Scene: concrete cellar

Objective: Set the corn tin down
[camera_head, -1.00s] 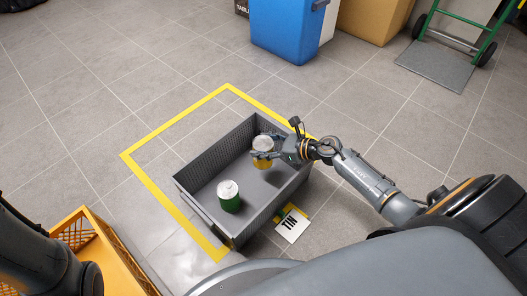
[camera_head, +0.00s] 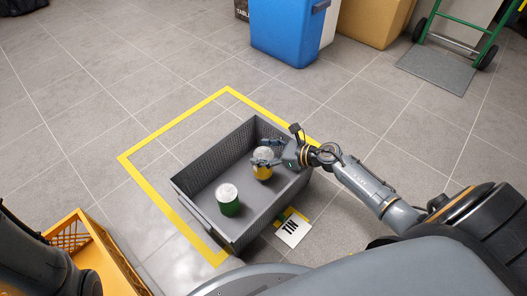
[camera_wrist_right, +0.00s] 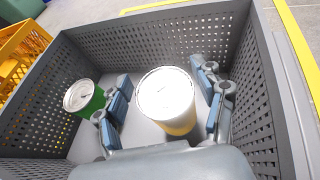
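The corn tin (camera_head: 262,173), yellow with a pale top, stands upright on the floor of the grey crate (camera_head: 224,239), in its far right part. It also shows in the right wrist view (camera_wrist_right: 168,97). My right gripper (camera_head: 266,153) is around the tin's upper part. Its fingers are open, with a visible gap on each side of the tin in the right wrist view. A green tin (camera_head: 228,207) stands in the near part of the same crate, outside the left finger in the wrist view. My left gripper is not in view; only part of the left arm shows.
Yellow tape (camera_head: 150,185) marks the floor around the crate. A white label card (camera_head: 292,228) lies at the crate's right side. An orange crate (camera_head: 92,232) is at lower left. A blue bin (camera_head: 285,32) stands at the back. Crate walls surround my right gripper.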

